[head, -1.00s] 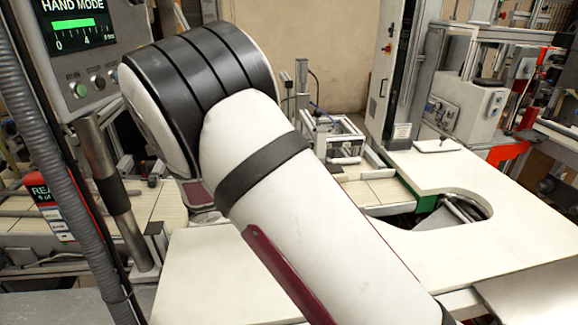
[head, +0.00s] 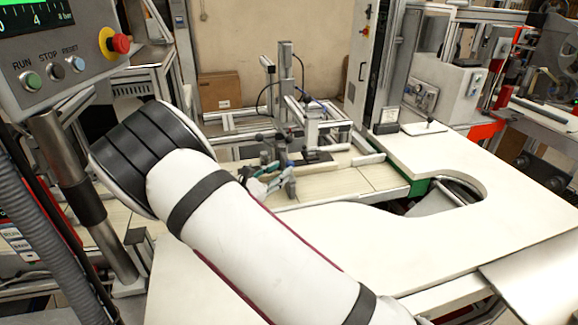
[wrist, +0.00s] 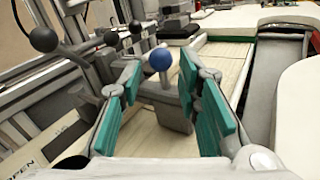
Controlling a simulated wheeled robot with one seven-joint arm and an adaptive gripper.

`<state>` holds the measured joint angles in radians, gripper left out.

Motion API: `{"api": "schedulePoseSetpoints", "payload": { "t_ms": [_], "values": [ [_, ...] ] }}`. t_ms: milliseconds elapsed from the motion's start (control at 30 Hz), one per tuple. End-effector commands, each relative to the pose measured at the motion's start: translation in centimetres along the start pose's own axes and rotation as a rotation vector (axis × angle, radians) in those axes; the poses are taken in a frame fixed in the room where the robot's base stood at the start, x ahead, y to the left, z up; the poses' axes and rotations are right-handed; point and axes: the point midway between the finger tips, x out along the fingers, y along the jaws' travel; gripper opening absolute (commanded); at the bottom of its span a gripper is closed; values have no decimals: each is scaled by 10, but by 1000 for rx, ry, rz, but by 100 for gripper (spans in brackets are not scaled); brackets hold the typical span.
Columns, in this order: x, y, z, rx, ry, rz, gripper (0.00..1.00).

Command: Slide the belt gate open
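A blue ball knob (wrist: 159,59) tops a short grey handle block (wrist: 165,108) in the wrist view. It appears to be the gate's handle. My gripper (wrist: 159,75) is open, with teal-padded fingers on either side of the knob and block. A gap shows on both sides, and nothing is gripped. In the head view my gripper (head: 274,182) is low over the pale belt (head: 335,184), beside the metal frame. The gate's full shape cannot be made out. The word OPEN is printed on the pale surface at the lower left of the wrist view.
Black ball knobs on rods (wrist: 44,39) stand close to the left finger in the wrist view. A white worktop (head: 400,240) with a rounded cutout lies right of the belt. A control box (head: 60,60) on a post stands at the left.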

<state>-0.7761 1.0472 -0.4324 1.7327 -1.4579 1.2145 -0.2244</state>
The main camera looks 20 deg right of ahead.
Motion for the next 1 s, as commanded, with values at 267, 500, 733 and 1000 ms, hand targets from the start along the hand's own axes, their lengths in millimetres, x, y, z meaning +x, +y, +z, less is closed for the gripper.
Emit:
{"api": "schedulePoseSetpoints", "payload": {
  "t_ms": [267,500,733,1000],
  "values": [
    [41,0,-1,1,-1,-1,31],
    [51,0,0,1,1,0,31],
    [51,0,0,1,0,0,26],
    [50,0,0,1,0,0,0]
  ]
}}
